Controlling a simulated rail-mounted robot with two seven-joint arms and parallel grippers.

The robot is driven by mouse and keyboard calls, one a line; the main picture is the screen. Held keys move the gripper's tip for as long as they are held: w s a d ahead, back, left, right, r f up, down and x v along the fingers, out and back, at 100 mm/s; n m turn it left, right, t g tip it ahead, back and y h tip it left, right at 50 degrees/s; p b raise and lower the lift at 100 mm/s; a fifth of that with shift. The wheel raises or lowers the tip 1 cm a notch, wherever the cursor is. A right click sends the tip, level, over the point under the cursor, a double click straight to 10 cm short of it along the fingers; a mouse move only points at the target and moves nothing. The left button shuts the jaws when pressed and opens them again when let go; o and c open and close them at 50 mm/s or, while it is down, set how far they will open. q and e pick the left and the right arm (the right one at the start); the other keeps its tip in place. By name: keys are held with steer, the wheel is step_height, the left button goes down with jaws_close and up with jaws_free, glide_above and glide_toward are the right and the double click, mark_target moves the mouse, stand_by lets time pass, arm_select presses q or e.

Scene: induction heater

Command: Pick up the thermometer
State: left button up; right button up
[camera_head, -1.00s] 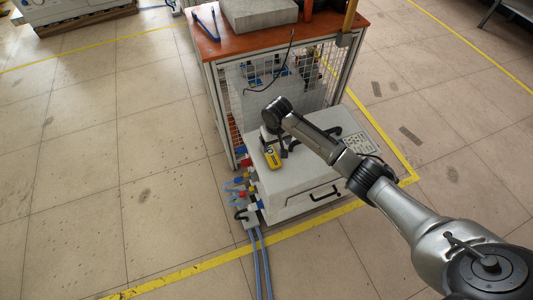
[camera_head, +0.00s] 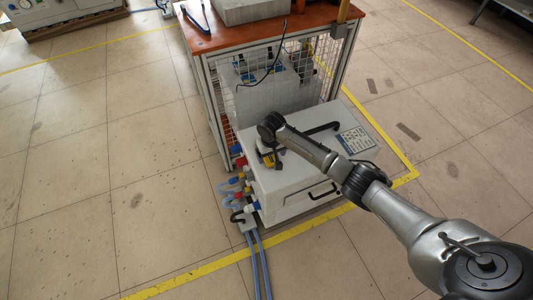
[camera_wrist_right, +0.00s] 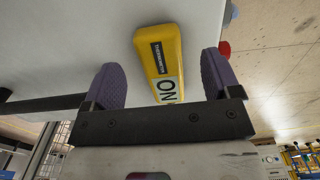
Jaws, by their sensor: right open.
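In the right wrist view the thermometer (camera_wrist_right: 163,50) lies against the pale cabinet top, between the two purple fingers of my right gripper (camera_wrist_right: 162,78). The fingers stand apart on either side of it, with a gap to each. In the head view the thermometer (camera_head: 268,160) shows only partly, near the left edge of the cabinet top. My right gripper (camera_head: 266,150) is over it there, and the wrist hides part of both. My left gripper is not in view.
The white cabinet (camera_head: 300,173) has a black handle on top and a printed panel (camera_head: 355,140). Coloured connectors and blue hoses (camera_head: 258,262) run down its left side. A wooden-topped bench (camera_head: 285,28) with a mesh front stands behind it. The floor around is open.

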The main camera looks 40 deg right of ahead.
mark_target(272, 160)
steer(key=f, duration=0.1)
steer(key=f+b, duration=0.2)
steer(key=f, duration=0.1)
steer(key=shift+s, duration=0.25)
steer(key=shift+w, duration=0.1)
steer(key=shift+c, duration=0.4)
steer(key=c, duration=0.9)
steer(key=shift+c, duration=0.5)
steer(key=shift+r, duration=0.15)
